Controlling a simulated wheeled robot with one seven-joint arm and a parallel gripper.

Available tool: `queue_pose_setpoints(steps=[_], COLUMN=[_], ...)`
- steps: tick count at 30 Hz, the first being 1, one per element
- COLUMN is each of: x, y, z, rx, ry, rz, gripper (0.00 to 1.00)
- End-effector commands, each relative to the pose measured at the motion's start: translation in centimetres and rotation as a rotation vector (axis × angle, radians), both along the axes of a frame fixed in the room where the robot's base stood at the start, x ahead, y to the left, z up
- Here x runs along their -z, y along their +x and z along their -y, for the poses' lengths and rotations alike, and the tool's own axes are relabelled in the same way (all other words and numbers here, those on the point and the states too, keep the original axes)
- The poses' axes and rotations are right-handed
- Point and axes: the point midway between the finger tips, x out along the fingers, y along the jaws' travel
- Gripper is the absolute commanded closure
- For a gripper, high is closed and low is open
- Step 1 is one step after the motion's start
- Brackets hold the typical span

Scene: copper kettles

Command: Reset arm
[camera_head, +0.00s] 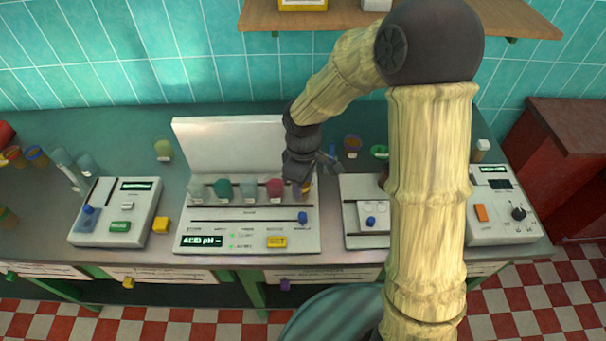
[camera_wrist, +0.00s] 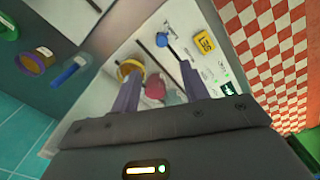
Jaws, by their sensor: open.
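My gripper (camera_head: 308,178) hangs at the end of my arm over the right end of a white test device (camera_head: 250,237). Its fingers also show in the wrist view (camera_wrist: 157,78), spread apart with nothing clearly held between them. An orange-rimmed jar (camera_wrist: 130,68) is close to the left finger in the wrist view; whether they touch I cannot tell. A red jar (camera_wrist: 155,87) shows beyond the gap, and it also stands in the row in the head view (camera_head: 275,188). My arm hides part of the bench on the right.
The device has a raised white panel (camera_head: 230,143) behind its row of jars. A smaller device (camera_head: 118,211) stands to the left, another (camera_head: 503,208) to the right. Loose jars stand at the back of the bench. A wooden shelf (camera_head: 520,24) juts out above.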

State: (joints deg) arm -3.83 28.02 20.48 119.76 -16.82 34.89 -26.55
Motion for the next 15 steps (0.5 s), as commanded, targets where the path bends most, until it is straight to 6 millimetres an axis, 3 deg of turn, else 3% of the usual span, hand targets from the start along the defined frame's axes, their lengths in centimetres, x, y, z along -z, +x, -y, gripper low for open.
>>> queue_pose_setpoints(steps=[6,15], x=[-2.5,-2.7], y=[0.1,0.0], z=[0.2,-0.1], rx=[0.004,-0.002], ry=[0.0,0.0], rz=[0.001,0.0], gripper=[0.55,0.55])
